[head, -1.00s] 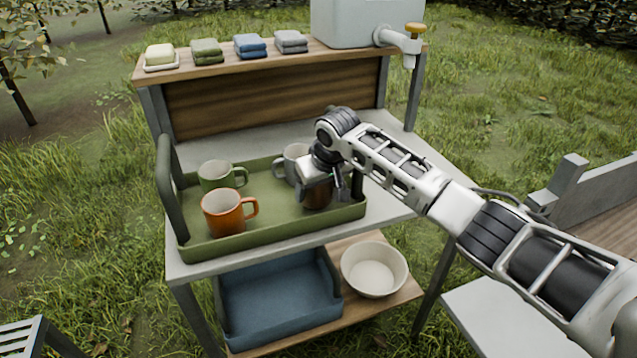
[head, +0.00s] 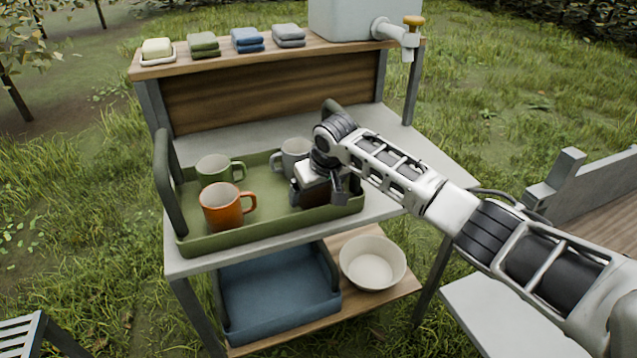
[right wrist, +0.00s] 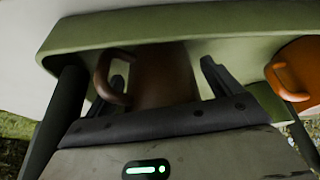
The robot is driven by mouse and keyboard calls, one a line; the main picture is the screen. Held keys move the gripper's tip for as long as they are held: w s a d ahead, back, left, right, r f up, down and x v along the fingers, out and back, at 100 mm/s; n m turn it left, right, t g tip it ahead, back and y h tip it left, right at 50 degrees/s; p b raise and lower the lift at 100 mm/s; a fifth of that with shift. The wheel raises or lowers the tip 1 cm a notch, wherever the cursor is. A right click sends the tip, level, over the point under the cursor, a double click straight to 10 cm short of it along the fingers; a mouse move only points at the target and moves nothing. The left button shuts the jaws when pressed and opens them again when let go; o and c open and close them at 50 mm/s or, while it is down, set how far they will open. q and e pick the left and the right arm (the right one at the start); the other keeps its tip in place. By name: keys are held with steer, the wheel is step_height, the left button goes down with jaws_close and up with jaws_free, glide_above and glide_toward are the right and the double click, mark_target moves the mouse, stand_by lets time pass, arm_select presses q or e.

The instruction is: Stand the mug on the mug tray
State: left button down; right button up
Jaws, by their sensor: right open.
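A dark brown mug (head: 314,195) stands at the right end of the green tray (head: 235,243) in the head view, largely hidden by my right gripper (head: 318,192). In the right wrist view the brown mug (right wrist: 165,78) shows between the two fingers of my right gripper (right wrist: 164,74), its handle towards the left finger. The fingers are spread apart, one on each side of the mug. Whether they touch it cannot be told. My left gripper is out of view.
An orange mug (head: 222,208), a green mug (head: 214,169) and a grey mug (head: 294,157) share the tray. The tray has raised dark handles (head: 168,185). A blue tray (head: 275,295) and a cream bowl (head: 372,265) sit on the lower shelf.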

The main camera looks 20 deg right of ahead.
steer(key=v, duration=1.2)
steer(key=shift+p, duration=0.45)
steer(key=s+a+f+n+y, duration=0.1)
steer(key=s+a+f, duration=0.2)
steer(key=s+f, duration=0.35)
steer(key=s+a+f+n+y, duration=0.1)
steer(key=s+a+f, duration=0.2)
steer(key=s+f, duration=0.35)
steer(key=s+d+f+m+g+h, duration=0.1)
steer(key=s+d, duration=0.2)
steer(key=s, duration=0.8)
steer(key=s+d+f+m+h, duration=0.1)
steer(key=s+d+f, duration=0.15)
steer(key=s, duration=0.75)
steer(key=w+a+f+t+y, duration=0.2)
steer(key=w+a+f+t, duration=0.3)
steer(key=w+t, duration=0.1)
steer(key=shift+w+t+y, duration=0.3)
steer(key=shift+w+t, duration=0.1)
